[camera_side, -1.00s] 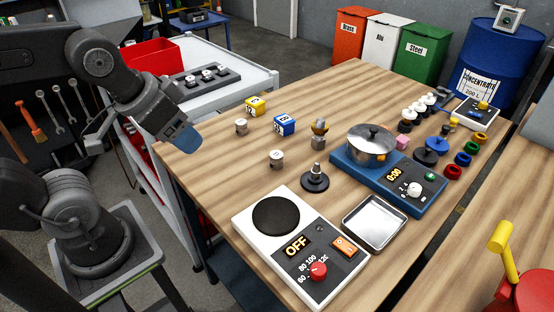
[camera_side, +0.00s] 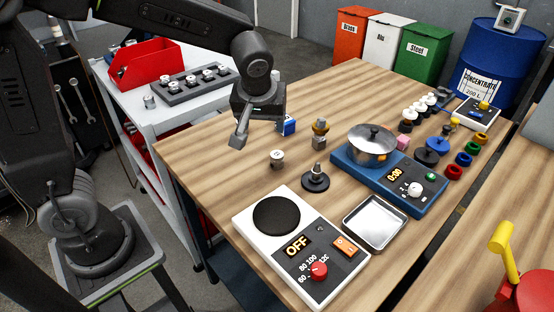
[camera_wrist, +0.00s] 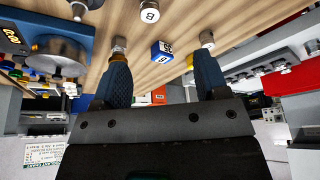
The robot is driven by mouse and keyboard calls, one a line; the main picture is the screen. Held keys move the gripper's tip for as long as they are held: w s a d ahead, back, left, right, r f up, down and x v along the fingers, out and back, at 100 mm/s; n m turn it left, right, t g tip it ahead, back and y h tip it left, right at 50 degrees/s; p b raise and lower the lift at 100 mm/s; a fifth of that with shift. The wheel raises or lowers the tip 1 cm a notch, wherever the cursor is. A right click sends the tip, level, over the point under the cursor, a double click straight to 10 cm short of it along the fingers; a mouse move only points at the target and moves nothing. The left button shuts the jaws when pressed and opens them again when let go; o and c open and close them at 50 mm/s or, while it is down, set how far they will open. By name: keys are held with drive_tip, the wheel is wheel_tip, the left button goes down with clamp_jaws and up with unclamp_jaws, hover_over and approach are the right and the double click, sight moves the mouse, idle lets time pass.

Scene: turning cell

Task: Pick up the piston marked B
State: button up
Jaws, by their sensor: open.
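The piston marked B (camera_wrist: 150,12) is a short light-metal cylinder, its letter readable at the top edge of the wrist view. In the side view the piston (camera_side: 277,158) stands upright on the wooden table, its mark too small to read. My gripper (camera_side: 240,137) is open and empty above the table, left of this piston and apart from it. In the wrist view its two blue fingers (camera_wrist: 162,62) are spread wide. Another piston (camera_wrist: 207,38) shows beyond the right fingertip; in the side view my gripper hides it.
A blue lettered cube (camera_side: 286,125) and a brass-topped stack (camera_side: 319,133) stand behind the piston. A black stand (camera_side: 315,180) is to its right, the white hotplate (camera_side: 247,238) in front. A blue hotplate with a pot (camera_side: 371,148) is farther right. Bare table lies left of the piston.

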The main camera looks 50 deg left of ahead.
sight(277, 155)
drive_tip(key=shift+n+y, duration=0.3)
drive_tip(key=shift+n, duration=0.4)
drive_tip(key=x, duration=0.5)
drive_tip(key=w+d+x, duration=0.1)
drive_tip(key=x, duration=0.5)
drive_tip(key=d+x, duration=0.1)
drive_tip(key=x, duration=0.5)
drive_tip(key=shift+w+f, duration=0.15)
drive_tip(key=shift+w, duration=0.2)
drive_tip(key=shift+c, duration=0.2)
drive_tip(key=c, duration=1)
